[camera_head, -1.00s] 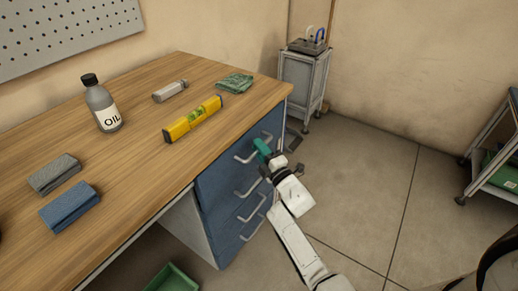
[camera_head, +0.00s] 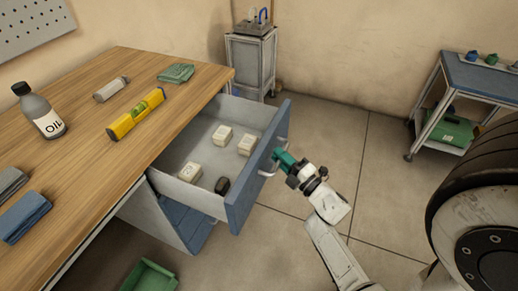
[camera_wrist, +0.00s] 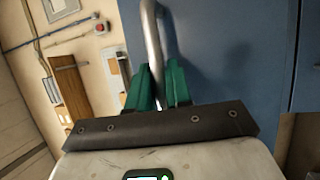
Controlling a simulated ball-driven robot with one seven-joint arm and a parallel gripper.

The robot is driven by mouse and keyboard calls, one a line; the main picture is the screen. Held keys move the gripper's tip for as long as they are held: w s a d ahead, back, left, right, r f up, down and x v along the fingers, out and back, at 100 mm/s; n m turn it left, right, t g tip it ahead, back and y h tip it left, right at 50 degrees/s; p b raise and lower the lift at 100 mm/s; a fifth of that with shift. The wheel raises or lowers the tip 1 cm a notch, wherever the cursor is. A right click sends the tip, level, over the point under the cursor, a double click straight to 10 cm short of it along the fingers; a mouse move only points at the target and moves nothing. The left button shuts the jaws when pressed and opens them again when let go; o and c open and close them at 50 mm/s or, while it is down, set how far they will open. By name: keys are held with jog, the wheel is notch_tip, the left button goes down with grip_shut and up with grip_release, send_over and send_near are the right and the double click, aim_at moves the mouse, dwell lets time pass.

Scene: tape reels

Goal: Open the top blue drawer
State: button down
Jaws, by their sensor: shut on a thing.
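The top blue drawer (camera_head: 258,172) stands pulled well out of the workbench in the head view. Its grey inside (camera_head: 190,150) shows several pale blocks (camera_head: 222,135) and one black item (camera_head: 222,185). My gripper (camera_head: 280,160), with green fingers, is at the front of the drawer, shut on its metal handle (camera_head: 268,170). In the wrist view the green fingers (camera_wrist: 160,88) close around the handle bar (camera_wrist: 152,40), beside the blue drawer front (camera_wrist: 225,55). The fingertips are partly hidden in the head view.
The wooden benchtop (camera_head: 85,165) holds an oil bottle (camera_head: 40,112), a yellow level (camera_head: 136,113) and cloths. A green bin (camera_head: 150,277) is on the floor below. A grey cart (camera_head: 250,60) stands behind and a blue-topped trolley (camera_head: 480,78) at right. Open floor lies between.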

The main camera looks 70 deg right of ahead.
jog(key=s, duration=0.6)
jog(key=shift+s, duration=0.3)
jog(key=c, duration=1.1)
grip_release()
jog(key=b+v, duration=0.2)
jog(key=v, duration=0.8)
jog(key=shift+s+a+f, duration=0.15)
jog(key=shift+s+a, duration=0.05)
jog(key=shift+s, duration=0.1)
